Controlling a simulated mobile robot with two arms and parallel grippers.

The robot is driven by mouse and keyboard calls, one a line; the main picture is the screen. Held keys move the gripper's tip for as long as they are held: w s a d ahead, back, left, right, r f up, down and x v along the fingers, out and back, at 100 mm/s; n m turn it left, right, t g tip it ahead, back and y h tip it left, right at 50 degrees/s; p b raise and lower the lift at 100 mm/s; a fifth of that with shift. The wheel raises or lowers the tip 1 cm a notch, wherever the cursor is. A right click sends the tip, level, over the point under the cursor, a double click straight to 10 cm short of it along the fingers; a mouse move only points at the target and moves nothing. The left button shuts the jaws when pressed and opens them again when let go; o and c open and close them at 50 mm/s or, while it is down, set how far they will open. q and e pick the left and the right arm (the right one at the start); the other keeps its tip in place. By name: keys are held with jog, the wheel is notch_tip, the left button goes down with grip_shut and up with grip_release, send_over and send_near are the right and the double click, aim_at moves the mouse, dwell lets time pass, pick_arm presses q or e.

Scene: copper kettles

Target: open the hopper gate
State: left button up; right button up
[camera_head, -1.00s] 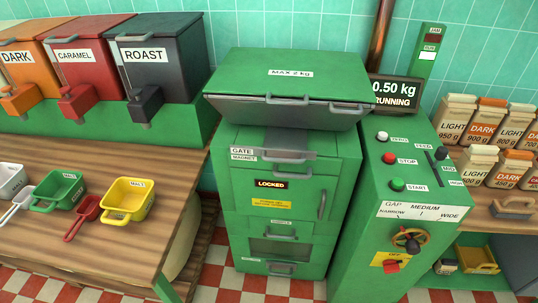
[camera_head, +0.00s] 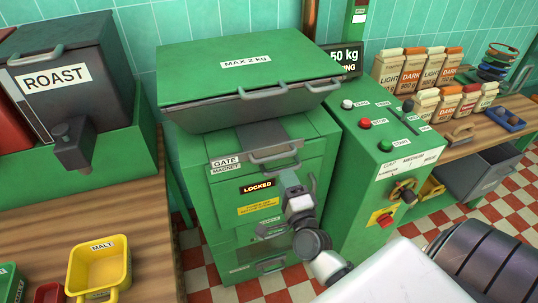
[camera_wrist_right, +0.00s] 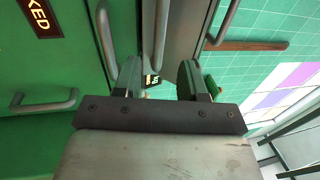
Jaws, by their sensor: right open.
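The green hopper (camera_head: 255,70) has a tilted lid marked "MAX 2 kg". Below it is the gate, labelled "GATE" and "MAGNET", with a dark grey plate (camera_head: 262,135) and a grey bar handle (camera_head: 275,153). A "LOCKED" sign (camera_head: 257,187) is lit on the front under the gate. My right gripper (camera_head: 290,178) is in front of the cabinet, below and a little right of the gate handle. In the right wrist view, my right gripper (camera_wrist_right: 158,80) is open, with grey bars and plate beyond its fingers; contact cannot be told. My left gripper is not in view.
A control post with buttons (camera_head: 390,140) and a yellow wheel (camera_head: 403,190) stands right of the cabinet. A wooden counter (camera_head: 130,205) with a yellow malt scoop (camera_head: 100,265) is at the left. Labelled bags (camera_head: 410,68) stand on the right counter.

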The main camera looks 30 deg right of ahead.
aim_at(275, 155)
jog(key=x, duration=0.4)
jog(key=shift+s+r+p, duration=0.1)
jog(key=shift+r+p, duration=0.05)
jog(key=shift+p, duration=0.25)
jog(key=x, duration=0.4)
jog(key=shift+w+a+p, duration=0.1)
jog(key=shift+w+p, duration=0.3)
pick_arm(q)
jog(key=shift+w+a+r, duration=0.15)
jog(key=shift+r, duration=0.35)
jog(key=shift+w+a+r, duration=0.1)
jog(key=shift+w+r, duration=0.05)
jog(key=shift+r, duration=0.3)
pick_arm(e)
jog(key=c, duration=0.7)
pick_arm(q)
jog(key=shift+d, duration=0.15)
pick_arm(e)
grip_shut()
